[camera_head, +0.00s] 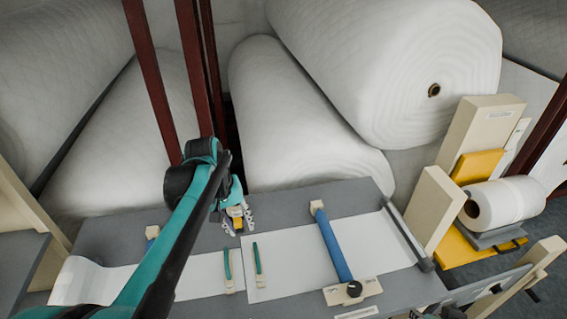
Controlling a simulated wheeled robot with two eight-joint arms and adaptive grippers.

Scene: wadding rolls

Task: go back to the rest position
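My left arm reaches in from the bottom left, teal and black. My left gripper (238,222) hangs over the back part of the grey table (345,190). Its two pale fingers are spread apart, with a small yellow part between them that seems to belong to the gripper. I see nothing held. White sheet material (295,265) lies across the table beneath and in front of the gripper.
Big white wadding rolls (385,60) lie behind the table, between dark red posts (152,75). A blue bar (333,245) and two green strips (258,258) lie on the sheet. A small white roll (505,200) sits on a yellow and cream machine at right.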

